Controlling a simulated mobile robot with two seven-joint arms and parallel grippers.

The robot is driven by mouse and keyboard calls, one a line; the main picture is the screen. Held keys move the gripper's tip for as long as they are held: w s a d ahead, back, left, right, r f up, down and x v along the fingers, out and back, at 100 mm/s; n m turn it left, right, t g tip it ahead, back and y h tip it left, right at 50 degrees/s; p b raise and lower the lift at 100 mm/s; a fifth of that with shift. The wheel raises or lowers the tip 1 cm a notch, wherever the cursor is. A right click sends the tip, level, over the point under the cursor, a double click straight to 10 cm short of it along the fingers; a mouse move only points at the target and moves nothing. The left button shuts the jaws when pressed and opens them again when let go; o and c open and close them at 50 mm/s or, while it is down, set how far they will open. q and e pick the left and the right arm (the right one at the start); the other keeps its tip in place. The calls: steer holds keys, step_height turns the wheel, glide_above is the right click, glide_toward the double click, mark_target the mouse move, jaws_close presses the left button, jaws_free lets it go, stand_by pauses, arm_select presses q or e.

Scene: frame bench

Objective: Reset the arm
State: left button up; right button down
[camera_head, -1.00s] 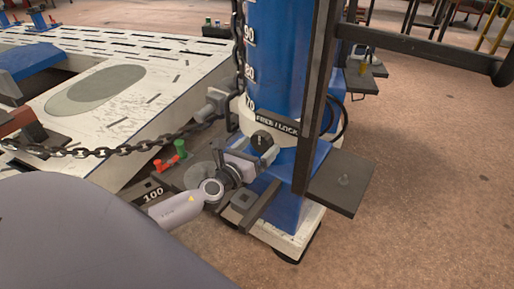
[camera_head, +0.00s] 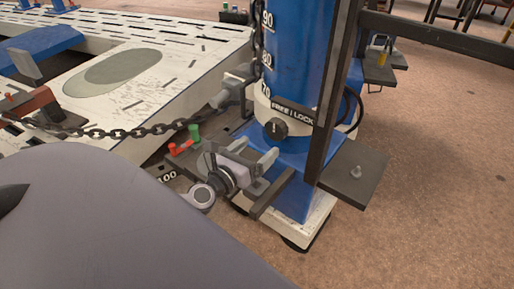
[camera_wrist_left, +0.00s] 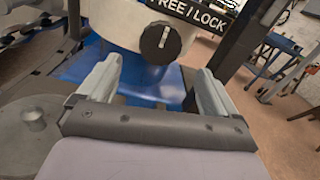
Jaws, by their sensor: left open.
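My left gripper (camera_head: 258,158) is open and empty, just in front of the base of the blue column (camera_head: 293,60). In the left wrist view the two fingers of my left gripper (camera_wrist_left: 155,85) stand well apart. A black knob (camera_head: 275,128) with a white mark sits on the column's white collar, beyond the fingertips and apart from them. The knob also shows in the left wrist view (camera_wrist_left: 160,41), under a FREE / LOCK label (camera_wrist_left: 188,12). My grey arm link covers the lower left of the head view. My right gripper is not in view.
A black chain (camera_head: 120,131) hangs across to the column. A white slotted bench (camera_head: 130,75) lies at left. Red (camera_head: 181,147) and green (camera_head: 194,131) handles stand beside the gripper. A dark plate (camera_head: 354,172) juts out at right.

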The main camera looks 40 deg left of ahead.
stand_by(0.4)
arm_select(q)
steer(key=s+f+n+g+y, duration=0.3)
steer(key=s+n+g+y, duration=0.55)
steer(key=n, duration=1.25)
steer(key=s+d+f+n+g+h, duration=0.2)
steer(key=s+d+n+g+h, duration=0.1)
steer(key=s+d+n+h, duration=0.4)
steer(key=s+d+f+n+g+h, duration=0.25)
steer(key=s+d+n, duration=0.2)
steer(key=s, duration=0.35)
steer(key=w+d+f+t+h, duration=0.2)
steer(key=w+d+f+t, duration=0.2)
steer(key=w+f+t, duration=0.25)
step_height(320, 180, up, 16)
steer(key=a+p, duration=0.1)
steer(key=p, duration=1.6)
steer(key=shift+s+a+m+p, duration=0.2)
steer(key=shift+m+p, duration=0.1)
steer(key=shift+m, duration=0.15)
